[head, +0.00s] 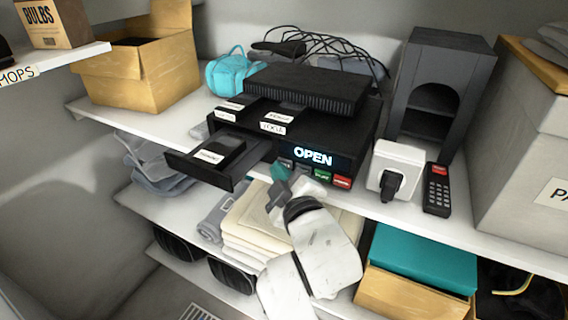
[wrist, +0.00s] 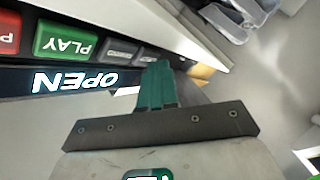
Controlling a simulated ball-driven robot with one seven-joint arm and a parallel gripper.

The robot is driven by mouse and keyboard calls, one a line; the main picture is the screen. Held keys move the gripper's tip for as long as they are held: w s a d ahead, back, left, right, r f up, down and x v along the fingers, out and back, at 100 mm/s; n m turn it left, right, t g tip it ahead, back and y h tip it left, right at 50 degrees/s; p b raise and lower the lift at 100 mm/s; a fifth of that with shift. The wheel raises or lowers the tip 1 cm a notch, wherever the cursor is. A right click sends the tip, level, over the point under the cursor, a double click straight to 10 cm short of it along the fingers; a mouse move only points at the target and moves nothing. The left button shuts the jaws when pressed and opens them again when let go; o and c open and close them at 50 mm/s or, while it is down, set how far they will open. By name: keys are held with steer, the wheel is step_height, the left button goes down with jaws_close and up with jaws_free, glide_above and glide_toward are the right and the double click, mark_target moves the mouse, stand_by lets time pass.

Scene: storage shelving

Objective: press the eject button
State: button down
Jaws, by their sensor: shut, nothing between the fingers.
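A black player (head: 325,135) stands on the middle shelf, its display (head: 313,157) reading OPEN. Its tray (head: 185,165) is slid out at the left with a black labelled cassette (head: 222,152) on it. Under the display runs a button row: a green PLAY button (head: 322,175), a red button (head: 342,182) and grey buttons (head: 303,168). The wrist view shows them upside down, with the grey buttons (wrist: 122,50) nearest my fingers; I cannot read an eject label. My gripper (head: 279,171) is shut and empty, teal fingertips (wrist: 158,65) close to the grey end of the row; contact is unclear.
A white box with a black plug (head: 395,165) and a remote (head: 437,188) stand right of the player. A black arched case (head: 437,85) is behind them. Folded towels (head: 255,220) lie on the shelf below. A cardboard box (head: 140,65) stands at left.

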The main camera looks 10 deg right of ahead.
steer(key=shift+s+a, duration=0.3)
steer(key=shift+s, duration=0.15)
steer(key=shift+s+a+b, duration=0.25)
steer(key=shift+s+a, duration=0.45)
steer(key=shift+s, duration=0.35)
steer(key=shift+s+a+b, duration=0.2)
steer(key=shift+s+a, duration=0.5)
steer(key=shift+s, duration=0.35)
steer(key=s+d+f+m+g+h, duration=0.2)
steer(key=s+d+f+m+g, duration=0.3)
steer(key=d+f, duration=0.55)
steer(key=s+d+f+m+g+h, duration=0.25)
steer(key=s+d+f, duration=0.35)
steer(key=d+f, duration=0.4)
steer(key=s+d+f+m+g, duration=0.2)
steer(key=s+f+g, duration=0.2)
steer(key=s, duration=0.7)
steer(key=s+d+f+m+g, duration=0.3)
steer(key=s+f, duration=0.3)
steer(key=s, duration=0.5)
steer(key=shift+d+f+g+y, duration=0.15)
steer(key=shift+d+g+y, duration=0.15)
steer(key=shift+g, duration=0.35)
